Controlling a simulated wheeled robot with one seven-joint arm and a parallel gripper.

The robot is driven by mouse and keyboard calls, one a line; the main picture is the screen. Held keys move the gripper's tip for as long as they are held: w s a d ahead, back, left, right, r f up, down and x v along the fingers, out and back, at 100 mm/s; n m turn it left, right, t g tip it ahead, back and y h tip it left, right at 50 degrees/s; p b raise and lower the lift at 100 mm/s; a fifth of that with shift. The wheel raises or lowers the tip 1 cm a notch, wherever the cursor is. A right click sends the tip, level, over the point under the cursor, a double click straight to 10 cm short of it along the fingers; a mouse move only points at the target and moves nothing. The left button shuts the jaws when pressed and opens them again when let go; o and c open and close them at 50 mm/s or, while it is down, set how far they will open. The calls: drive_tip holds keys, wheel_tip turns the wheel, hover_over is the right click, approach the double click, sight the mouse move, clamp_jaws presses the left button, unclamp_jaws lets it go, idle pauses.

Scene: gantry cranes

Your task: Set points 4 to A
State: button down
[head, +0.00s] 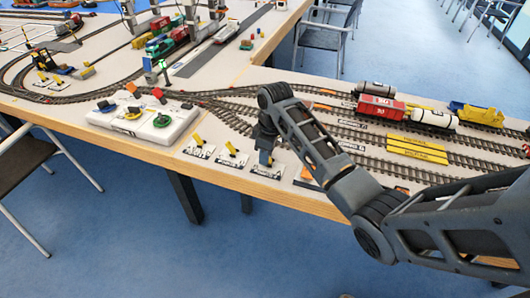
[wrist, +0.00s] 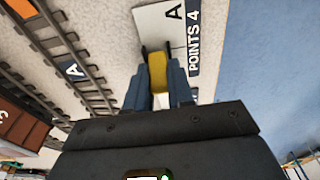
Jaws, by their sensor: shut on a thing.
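The points 4 lever has a yellow handle (wrist: 157,72) on a white plate (wrist: 151,25) in the wrist view. A dark label reading POINTS 4 (wrist: 194,42) runs along the plate, and a black letter A is near its far end. My gripper (wrist: 157,62) is shut on the yellow handle, with one finger on each side. In the head view my gripper (head: 265,150) points down over the points 4 plate (head: 267,172) near the table's front edge. There my fingers hide the handle. The lever's lower part and the plate's other end are hidden in the wrist view.
Two more yellow-handled levers (head: 232,157) stand left of my gripper. Tracks with red, white and yellow wagons (head: 380,107) lie behind and right. A track (wrist: 72,70) passes close by in the wrist view.

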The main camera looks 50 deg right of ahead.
sight(276, 166)
drive_tip(key=shift+s+t+y+p, duration=0.35)
drive_tip(key=shift+s+t+y, duration=0.05)
drive_tip(key=shift+t, duration=0.7)
drive_tip(key=t, duration=0.1)
drive_tip(key=b, duration=0.1)
drive_tip(key=t+y, duration=0.1)
drive_tip(key=shift+s+d+f+t, duration=0.15)
drive_tip(key=shift+s+d+t, duration=0.15)
drive_tip(key=shift+s, duration=0.1)
drive_tip(key=t+b, duration=0.1)
drive_tip(key=b, duration=0.1)
drive_tip(key=t+y+b, duration=0.1)
drive_tip(key=shift+s+d+f+t+b, duration=0.15)
drive_tip(key=shift+s+t+b, duration=0.2)
drive_tip(key=shift+t+b, duration=0.05)
drive_tip(key=shift+s+t+y+b, duration=0.25)
drive_tip(key=shift+t+b, duration=0.45)
drive_tip(key=shift+b, duration=0.35)
drive_tip(key=shift+r, duration=0.2)
drive_tip(key=c, duration=1.1)
unclamp_jaws()
drive_tip(key=shift+o, duration=0.6)
drive_tip(key=shift+s+d, duration=0.15)
drive_tip(key=v, duration=0.7)
drive_tip(key=shift+s+r+b, duration=0.15)
drive_tip(key=shift+s+b, duration=0.05)
drive_tip(key=shift+b, duration=0.2)
